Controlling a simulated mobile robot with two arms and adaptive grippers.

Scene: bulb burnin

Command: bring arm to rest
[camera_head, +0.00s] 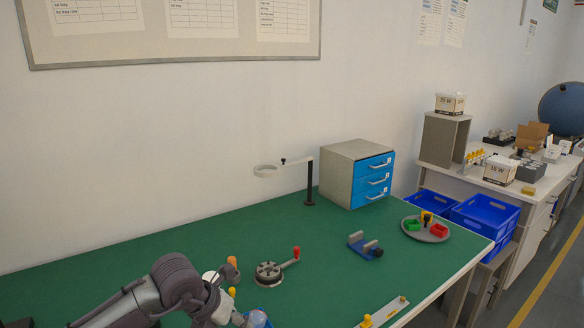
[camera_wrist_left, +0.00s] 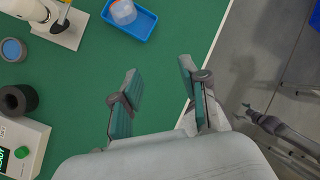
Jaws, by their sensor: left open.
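My left arm (camera_head: 175,285) comes in low from the left over the green table (camera_head: 150,255). Its gripper is at the bottom edge of the head view and mostly cut off there. In the left wrist view my left gripper (camera_wrist_left: 158,68) is open, with nothing between its two fingers. The fingers are above the green table near its pale edge, with grey floor beyond.
A blue tray (camera_wrist_left: 139,30) holding a clear object lies near the left gripper. A white device (camera_wrist_left: 22,145) with a green button is at lower left. Further off are a round dark fixture (camera_head: 269,273), a blue-drawer cabinet (camera_head: 350,172) and a round tray (camera_head: 428,236).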

